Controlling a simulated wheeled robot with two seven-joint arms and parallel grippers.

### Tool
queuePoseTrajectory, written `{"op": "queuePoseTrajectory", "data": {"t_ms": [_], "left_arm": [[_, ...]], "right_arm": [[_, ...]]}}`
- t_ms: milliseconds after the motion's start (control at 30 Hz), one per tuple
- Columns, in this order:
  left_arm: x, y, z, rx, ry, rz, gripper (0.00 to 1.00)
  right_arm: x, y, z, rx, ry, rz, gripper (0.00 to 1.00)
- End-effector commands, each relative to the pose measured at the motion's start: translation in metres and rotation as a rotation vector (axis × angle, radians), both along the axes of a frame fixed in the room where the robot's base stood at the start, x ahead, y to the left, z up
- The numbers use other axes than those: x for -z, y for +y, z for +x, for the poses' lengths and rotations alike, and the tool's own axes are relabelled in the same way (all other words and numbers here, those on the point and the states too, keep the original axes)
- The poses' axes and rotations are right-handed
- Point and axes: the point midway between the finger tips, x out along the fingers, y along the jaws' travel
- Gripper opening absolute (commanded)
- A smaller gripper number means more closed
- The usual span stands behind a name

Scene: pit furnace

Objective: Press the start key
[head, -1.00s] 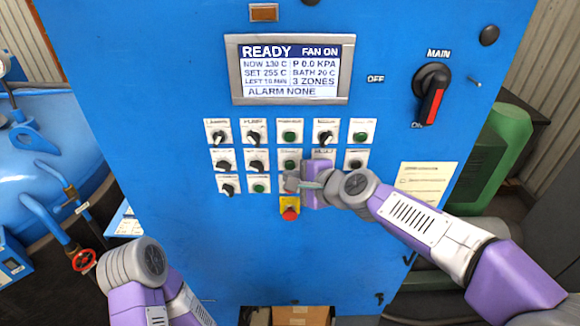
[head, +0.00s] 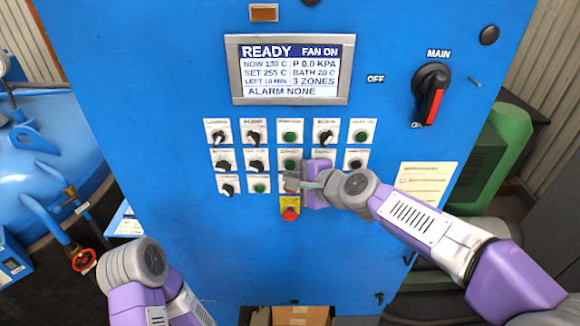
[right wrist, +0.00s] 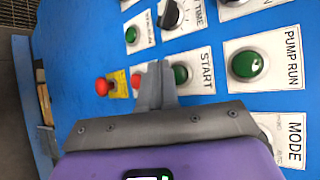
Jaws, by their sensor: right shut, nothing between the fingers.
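The start key is a round green button (right wrist: 180,74) on a white plate marked START in the right wrist view. In the head view this green key (head: 290,163) is partly covered, just above my right gripper (head: 291,184). The right gripper is shut and empty. In the right wrist view its fingertips (right wrist: 155,72) lie just left of the green button, between it and a small red button (right wrist: 136,81). I cannot tell whether they touch the panel. The display (head: 290,70) reads READY, FAN ON and ALARM NONE. My left gripper is out of view.
A red emergency stop (head: 290,214) on a yellow plate sits just below my right gripper. The PUMP RUN button (right wrist: 246,64) and MODE plate (right wrist: 282,138) are nearby. The MAIN switch (head: 432,95) is at the upper right. The lower panel is bare.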

Motion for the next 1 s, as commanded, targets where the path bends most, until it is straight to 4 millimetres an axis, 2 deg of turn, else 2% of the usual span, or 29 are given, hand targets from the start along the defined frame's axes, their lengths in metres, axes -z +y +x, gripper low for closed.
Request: {"op": "queuePoseTrajectory", "data": {"t_ms": [300,1000], "left_arm": [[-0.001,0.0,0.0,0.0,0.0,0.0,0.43],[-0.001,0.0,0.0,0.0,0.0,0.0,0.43]], "right_arm": [[0.0,0.0,0.009,0.0,-0.001,-0.001,0.0],[0.0,0.0,0.012,0.0,0.0,0.0,0.0]]}}
